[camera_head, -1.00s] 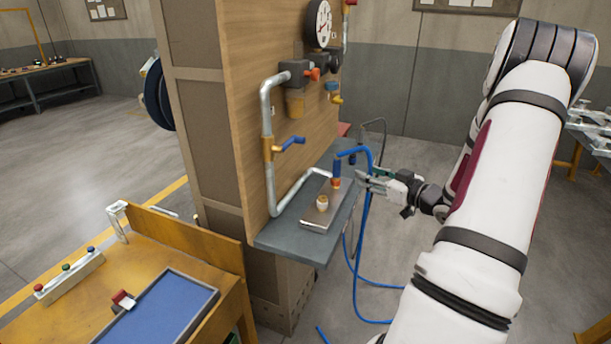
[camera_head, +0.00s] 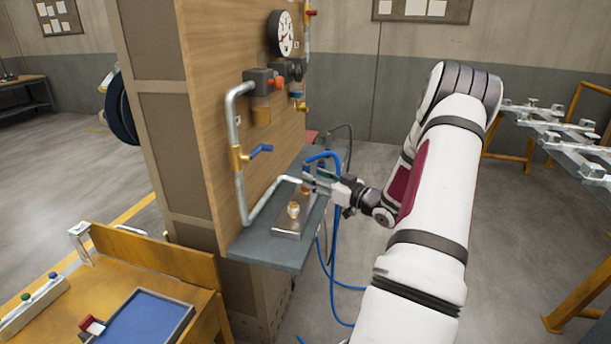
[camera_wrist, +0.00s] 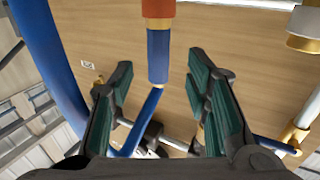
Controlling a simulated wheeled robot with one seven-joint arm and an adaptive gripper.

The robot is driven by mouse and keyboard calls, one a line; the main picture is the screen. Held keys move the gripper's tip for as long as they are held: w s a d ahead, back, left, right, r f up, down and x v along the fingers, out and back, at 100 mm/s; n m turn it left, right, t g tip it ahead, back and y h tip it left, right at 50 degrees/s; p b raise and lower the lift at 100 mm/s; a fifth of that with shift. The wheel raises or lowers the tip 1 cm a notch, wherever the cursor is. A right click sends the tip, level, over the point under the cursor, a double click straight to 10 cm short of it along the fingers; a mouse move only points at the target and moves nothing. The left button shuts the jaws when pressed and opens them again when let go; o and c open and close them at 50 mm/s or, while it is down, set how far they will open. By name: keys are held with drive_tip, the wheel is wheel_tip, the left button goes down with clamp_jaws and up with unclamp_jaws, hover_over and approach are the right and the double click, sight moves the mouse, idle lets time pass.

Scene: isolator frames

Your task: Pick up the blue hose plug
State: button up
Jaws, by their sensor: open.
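The blue hose plug (camera_wrist: 158,55) is a short blue cylinder at the top middle of the wrist view. One end meets a gold ring and an orange-red socket (camera_wrist: 159,9). My gripper (camera_wrist: 158,72) is open, with its dark green pads either side of the plug and visible gaps to it. The pads do not visibly touch it. In the head view my gripper (camera_head: 309,179) is at the socket block (camera_head: 288,226) on the grey shelf and hides most of the plug. The blue hose (camera_head: 336,245) loops above the gripper and hangs down; it also passes close by at left in the wrist view (camera_wrist: 48,55).
The wooden panel (camera_head: 215,80) stands just left of the gripper, with a metal pipe (camera_head: 236,140), a blue-handled valve (camera_head: 260,150) and a gauge (camera_head: 281,34). A second, pale-capped fitting (camera_head: 293,210) sits nearer on the block. The grey shelf (camera_head: 255,248) lies below.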

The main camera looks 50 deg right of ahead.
sight(307, 166)
drive_tip(key=w, duration=0.4)
drive_tip(key=shift+w+d+f, duration=0.25)
drive_tip(key=shift+w+f, duration=0.05)
drive_tip(key=shift+w, duration=0.1)
clamp_jaws()
drive_tip(key=shift+r, duration=0.1)
drive_tip(key=shift+r, duration=0.45)
drive_tip(key=r, duration=0.1)
drive_tip(key=s+r, duration=0.1)
drive_tip(key=shift+a+r, duration=0.2)
drive_tip(key=shift+r, duration=0.1)
drive_tip(key=s+a+r+p, duration=0.1)
drive_tip(key=s+a, duration=0.6)
drive_tip(key=s, duration=0.6)
drive_tip(key=shift+s+r, duration=0.15)
drive_tip(key=shift+r, duration=0.1)
